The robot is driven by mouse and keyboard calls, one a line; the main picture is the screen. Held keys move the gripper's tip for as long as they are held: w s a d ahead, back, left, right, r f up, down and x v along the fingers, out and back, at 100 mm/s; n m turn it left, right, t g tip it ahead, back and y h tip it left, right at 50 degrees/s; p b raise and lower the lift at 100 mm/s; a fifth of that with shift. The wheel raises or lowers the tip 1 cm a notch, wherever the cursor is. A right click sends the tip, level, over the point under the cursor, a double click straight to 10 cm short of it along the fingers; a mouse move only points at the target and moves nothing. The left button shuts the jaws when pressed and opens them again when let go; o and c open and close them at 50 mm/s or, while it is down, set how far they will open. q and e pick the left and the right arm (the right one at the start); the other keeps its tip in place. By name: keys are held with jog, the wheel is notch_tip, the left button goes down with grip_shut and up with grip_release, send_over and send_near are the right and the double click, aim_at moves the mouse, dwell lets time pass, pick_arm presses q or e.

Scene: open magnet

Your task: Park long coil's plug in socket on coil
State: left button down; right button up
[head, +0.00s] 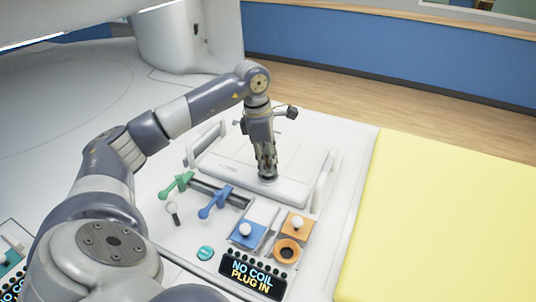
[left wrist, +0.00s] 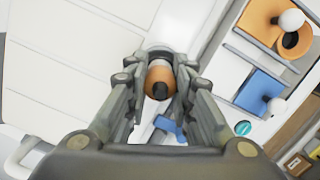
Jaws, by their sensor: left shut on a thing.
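The long coil (head: 290,187) is a white flat panel with side handles lying on the white table; its pale surface fills the left of the left wrist view (left wrist: 55,60). My left gripper (head: 266,172) points down over the coil's near end. In the left wrist view, my left gripper (left wrist: 160,88) is shut on the plug (left wrist: 160,76), a round piece with an orange-brown band and a dark end. A pale round base (head: 268,181) shows under the fingertips on the coil. I cannot tell whether the plug is seated in the socket, which the fingers hide. My right gripper is not in view.
Near the coil are a green lever (head: 177,183), a blue lever (head: 214,202), a blue plate (head: 248,242) and an orange plate (head: 298,216) with white knobs, an orange ring (head: 286,250) and a display (head: 252,277) reading "NO COIL PLUG IN". A yellow pad (head: 440,220) lies right.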

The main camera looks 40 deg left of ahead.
aim_at(262, 176)
pick_arm(q)
jog(key=c, duration=1.3)
grip_release()
notch_tip(262, 176, up, 12)
jog(key=s+a, duration=0.1)
jog(key=shift+a, duration=0.2)
